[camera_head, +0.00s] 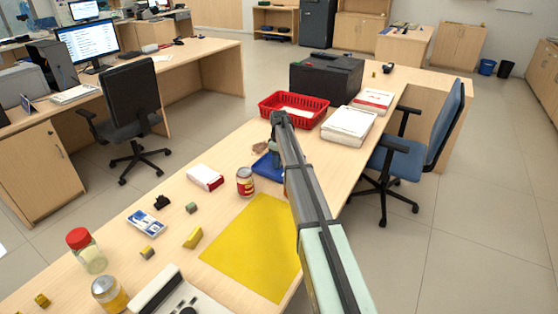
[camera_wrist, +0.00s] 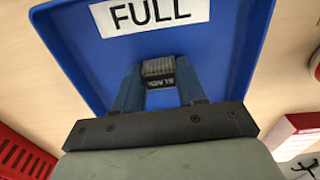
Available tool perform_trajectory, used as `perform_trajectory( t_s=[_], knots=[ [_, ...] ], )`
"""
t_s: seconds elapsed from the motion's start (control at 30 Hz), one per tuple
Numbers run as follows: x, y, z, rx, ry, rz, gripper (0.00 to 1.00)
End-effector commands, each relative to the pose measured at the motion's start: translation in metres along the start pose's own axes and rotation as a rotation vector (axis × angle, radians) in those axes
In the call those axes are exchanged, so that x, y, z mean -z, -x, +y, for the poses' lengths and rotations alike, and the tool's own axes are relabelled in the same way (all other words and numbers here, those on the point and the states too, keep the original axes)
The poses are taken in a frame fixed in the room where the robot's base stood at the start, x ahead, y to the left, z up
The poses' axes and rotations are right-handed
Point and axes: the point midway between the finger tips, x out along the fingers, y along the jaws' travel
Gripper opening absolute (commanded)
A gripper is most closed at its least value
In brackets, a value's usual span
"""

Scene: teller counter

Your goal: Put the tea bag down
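The tea bag (camera_wrist: 159,72) is a small dark packet with light lettering, seen in the wrist view between the two fingers of my gripper (camera_wrist: 160,85). Both fingers appear to touch its sides. Behind it is a blue tray (camera_wrist: 225,45) with a white label reading "FULL". I cannot tell whether the tea bag touches the tray floor. In the head view the blue tray (camera_head: 266,172) lies on the counter, partly hidden by my arm. My gripper (camera_head: 275,150) is over its far part there, and the tea bag is hidden.
A red basket (camera_head: 270,106) stands beyond the tray; a can (camera_head: 245,182) and a red-white box (camera_head: 205,177) are to its left. A yellow mat (camera_head: 250,250) lies nearer. White paper stacks (camera_head: 347,127) and a black printer (camera_head: 325,77) are farther back.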

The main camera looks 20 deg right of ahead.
Motion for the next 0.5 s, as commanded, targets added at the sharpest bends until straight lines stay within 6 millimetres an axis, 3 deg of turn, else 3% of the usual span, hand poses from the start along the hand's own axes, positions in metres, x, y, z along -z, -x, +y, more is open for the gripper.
perform_trajectory(
  t_s=[0.23,0.5],
  knots=[
    [-0.0001,0.0001,-0.0001,0.0,0.0,0.0,0.63],
    [0.0,0.0019,0.0,0.0,0.0,0.0,0.63]
  ],
)
